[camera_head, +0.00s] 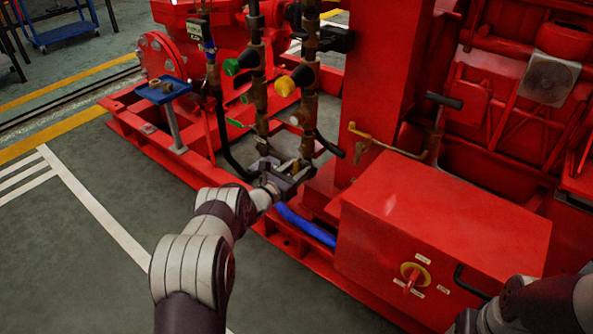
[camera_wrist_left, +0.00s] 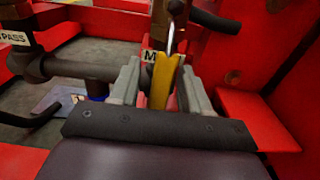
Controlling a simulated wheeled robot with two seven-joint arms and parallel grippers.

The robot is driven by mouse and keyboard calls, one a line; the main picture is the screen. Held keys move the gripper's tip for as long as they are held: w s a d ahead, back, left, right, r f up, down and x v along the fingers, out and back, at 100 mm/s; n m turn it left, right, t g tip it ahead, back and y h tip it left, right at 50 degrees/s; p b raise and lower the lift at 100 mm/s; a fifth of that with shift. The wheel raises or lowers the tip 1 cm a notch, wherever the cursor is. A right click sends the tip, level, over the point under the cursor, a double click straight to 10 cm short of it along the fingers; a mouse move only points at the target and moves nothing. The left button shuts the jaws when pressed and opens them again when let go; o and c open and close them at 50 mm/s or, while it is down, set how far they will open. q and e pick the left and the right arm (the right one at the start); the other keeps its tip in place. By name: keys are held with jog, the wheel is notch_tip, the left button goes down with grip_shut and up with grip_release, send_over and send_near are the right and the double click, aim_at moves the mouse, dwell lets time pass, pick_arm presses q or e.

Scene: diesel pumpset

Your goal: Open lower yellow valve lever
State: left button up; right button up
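The lower yellow lever (camera_wrist_left: 160,85) stands upright between the two grey fingers of my left gripper (camera_wrist_left: 159,72) in the left wrist view. The fingers are apart, with a visible gap on the left side of the lever; contact on the right side is unclear. In the head view my left gripper (camera_head: 284,172) is at the foot of the brown vertical pipe, and the lever is mostly hidden there. My right gripper (camera_head: 468,322) shows only partly as a dark tip at the bottom right edge, and its fingers cannot be made out.
A black handle (camera_head: 329,144) projects right of my left gripper. A red box (camera_head: 440,225) with a rotary switch stands at right. A blue hose (camera_head: 305,226) runs below. Floor at left is clear.

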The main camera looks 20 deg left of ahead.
pick_arm(q)
jog(key=shift+s+a+r+p, duration=0.1)
jog(key=shift+s+r+p, duration=0.05)
jog(key=shift+s+p, duration=0.15)
jog(key=p+v, duration=0.1)
jog(key=v, duration=0.1)
jog(key=p+v, duration=0.1)
jog(key=p, duration=0.1)
jog(key=shift+s+a+r, duration=0.2)
jog(key=shift+s+r, duration=0.1)
jog(key=shift+r, duration=0.05)
jog(key=p, duration=0.4)
send_near(295, 169)
jog(key=shift+s+a+f, duration=0.15)
jog(key=shift+s+f, duration=0.05)
jog(key=shift+s, duration=0.3)
jog(key=shift+s+a+f, duration=0.15)
jog(key=shift+s+f, duration=0.05)
jog(key=shift+s, duration=0.3)
